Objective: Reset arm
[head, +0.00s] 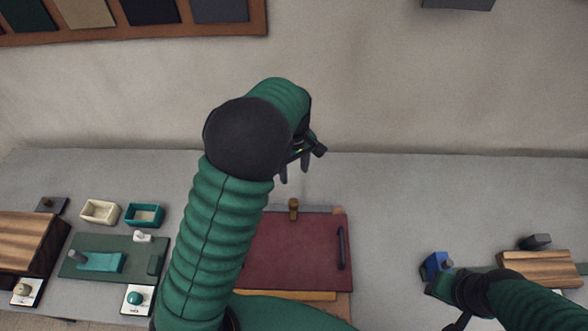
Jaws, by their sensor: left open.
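My left arm rises through the middle of the head view in a green ribbed cover. Its gripper (295,174) hangs from the bent wrist, fingers down, open and empty. It is seen above the back part of the grey table (380,195), near the wall. My right arm comes in low from the right, and its gripper (437,290) is near the table's front, just below a blue block (436,265). Its fingers are too unclear to read, and I cannot tell whether it touches the block.
A maroon panel (295,250) with a dark handle lies mid-table, partly behind my left arm. At left are a cream box (100,212), a teal box (145,215), a green board (112,244) and a wooden block (28,240). Another wooden block (540,268) is at right.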

